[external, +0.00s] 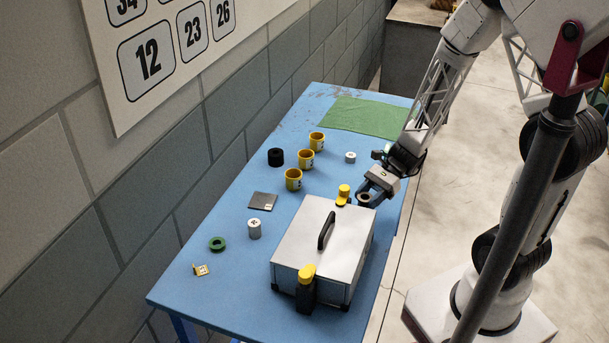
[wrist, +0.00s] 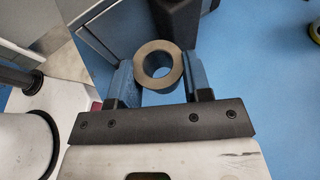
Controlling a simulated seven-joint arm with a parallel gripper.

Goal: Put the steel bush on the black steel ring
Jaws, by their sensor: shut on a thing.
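The steel bush, a grey metal ring with an open bore (wrist: 158,84), sits between my fingers in the wrist view. My gripper (wrist: 159,70) is shut on it, with a blue-padded finger on either side. In the external view my gripper (external: 373,187) is low over the table's right edge, beside the grey box, and the bush is hard to make out there. A black steel ring (external: 276,157) stands on the table near the wall, left of the yellow cups and well away from my gripper. Nothing is seen on top of it.
A grey lidded box (external: 345,225) with a handle stands close to my gripper. Several yellow cups (external: 306,160) stand between my gripper and the black ring. A small white cylinder (external: 350,157), a silver cylinder (external: 254,229), a dark plate (external: 262,201) and a green ring (external: 217,244) share the blue table.

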